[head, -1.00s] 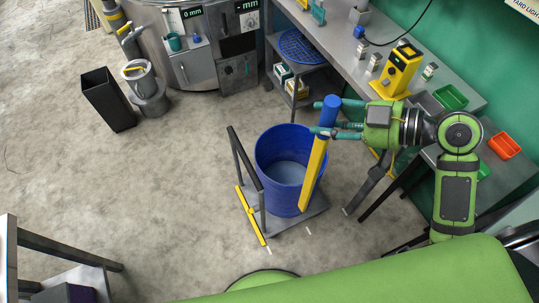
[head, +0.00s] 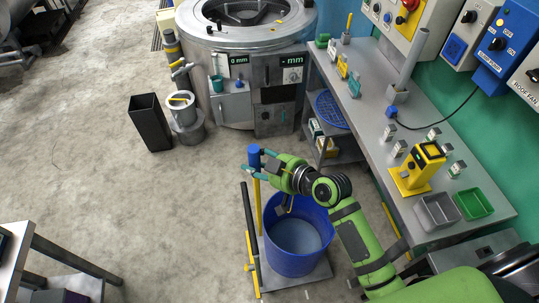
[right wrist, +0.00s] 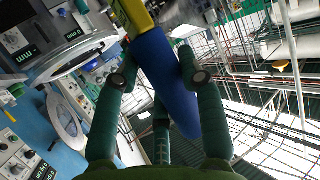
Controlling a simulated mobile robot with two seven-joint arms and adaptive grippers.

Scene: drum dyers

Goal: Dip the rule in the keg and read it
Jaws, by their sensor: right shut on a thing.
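The rule is a yellow strip (head: 257,205) with a blue handle (head: 254,156). My right gripper (head: 253,166) is shut on the blue handle, and the yellow part hangs down, close to upright. In the right wrist view the blue handle (right wrist: 168,80) lies between the fingers, with part of the yellow strip (right wrist: 134,14) beyond. The keg is an open blue tub (head: 300,262) with pale liquid inside. The rule hangs at the left side of the tub's rim; I cannot tell whether its lower end is outside. My left gripper is not in view.
The tub stands on a grey trolley (head: 318,280) with a dark push bar (head: 249,220) on its left. A steel drum machine (head: 245,50) with mm displays stands behind. A workbench (head: 375,105) runs along the right. A black bin (head: 150,122) is at left; floor between is clear.

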